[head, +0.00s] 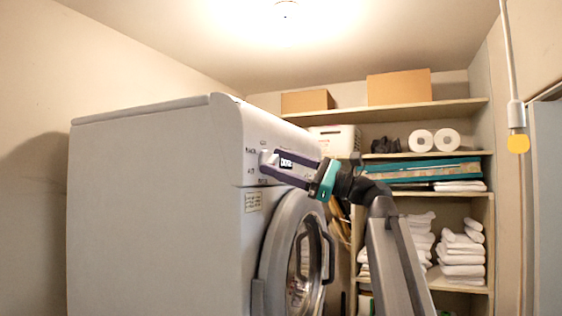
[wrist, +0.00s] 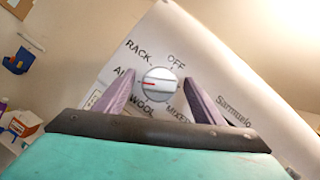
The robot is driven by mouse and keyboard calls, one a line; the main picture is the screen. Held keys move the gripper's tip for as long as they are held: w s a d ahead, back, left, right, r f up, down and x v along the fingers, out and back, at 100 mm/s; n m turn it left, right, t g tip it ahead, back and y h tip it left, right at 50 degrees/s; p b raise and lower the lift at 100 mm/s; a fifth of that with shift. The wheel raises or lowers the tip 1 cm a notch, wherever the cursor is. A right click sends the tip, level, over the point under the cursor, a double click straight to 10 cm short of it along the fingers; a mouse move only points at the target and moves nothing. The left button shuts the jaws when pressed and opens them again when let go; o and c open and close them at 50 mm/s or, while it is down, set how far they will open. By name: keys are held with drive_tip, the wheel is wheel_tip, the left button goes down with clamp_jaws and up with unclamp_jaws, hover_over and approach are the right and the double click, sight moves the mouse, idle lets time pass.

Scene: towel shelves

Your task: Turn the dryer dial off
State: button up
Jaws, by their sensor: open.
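The white round dial (wrist: 160,84) is on the pale front panel of the dryer (head: 160,190). A red mark on the dial points left, close to a partly hidden label starting "AI". "OFF" is printed above the dial, slightly right; "RACK", "WOOL" and "MIXED" are around it. My gripper (wrist: 157,84) is open, with one purple finger on each side of the dial. I cannot tell whether the fingers touch it. In the head view my gripper (head: 268,163) reaches the upper panel, where the dial is hard to make out.
The round dryer door (head: 300,255) is below my gripper. Shelves behind hold folded white towels (head: 461,250), paper rolls (head: 433,139) and cardboard boxes (head: 398,87). A yellow-ended pull cord (head: 518,143) hangs at the right.

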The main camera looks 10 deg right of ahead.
drive_tip(key=c, duration=0.9)
